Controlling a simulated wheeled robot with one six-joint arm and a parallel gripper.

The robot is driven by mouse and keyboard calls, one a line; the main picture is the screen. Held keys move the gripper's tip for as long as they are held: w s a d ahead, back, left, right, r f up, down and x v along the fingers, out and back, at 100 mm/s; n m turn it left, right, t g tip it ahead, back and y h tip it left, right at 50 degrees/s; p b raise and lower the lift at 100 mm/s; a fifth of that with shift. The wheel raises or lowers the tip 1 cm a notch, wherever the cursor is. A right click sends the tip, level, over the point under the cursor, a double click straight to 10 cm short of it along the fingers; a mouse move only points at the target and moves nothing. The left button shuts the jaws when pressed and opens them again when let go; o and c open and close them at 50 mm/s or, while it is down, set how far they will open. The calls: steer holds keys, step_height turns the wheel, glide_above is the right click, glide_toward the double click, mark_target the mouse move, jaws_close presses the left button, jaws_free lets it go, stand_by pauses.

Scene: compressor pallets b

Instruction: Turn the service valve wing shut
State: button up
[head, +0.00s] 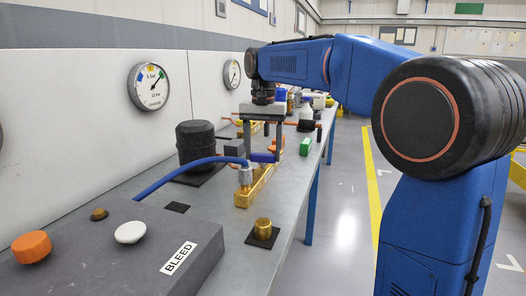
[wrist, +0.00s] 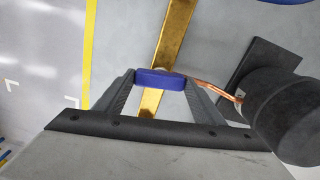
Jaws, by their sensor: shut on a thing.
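The blue service valve wing (head: 263,157) sits over the brass body (head: 252,190) on the bench. In the wrist view the wing (wrist: 160,79) lies crosswise over the brass bar (wrist: 176,32), between my fingertips. My gripper (head: 263,152) points down from above and is shut on the wing. In the wrist view my gripper (wrist: 161,82) has one finger at each end of the wing. The valve stem under the wing is mostly hidden.
A blue hose (head: 185,173) joins the brass body's near end. A black cylinder (head: 195,143) stands left, with a copper pipe (wrist: 215,89) beside it. The BLEED box (head: 110,245) and a brass cap (head: 263,228) are nearer. The floor right of the bench is clear.

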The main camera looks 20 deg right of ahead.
mark_target(263, 154)
steer(key=shift+m, duration=0.8)
steer(key=o, duration=1.1)
steer(key=shift+c, duration=0.2)
steer(key=shift+r, duration=0.1)
step_height(263, 154, up, 17)
steer(key=shift+r, duration=0.15)
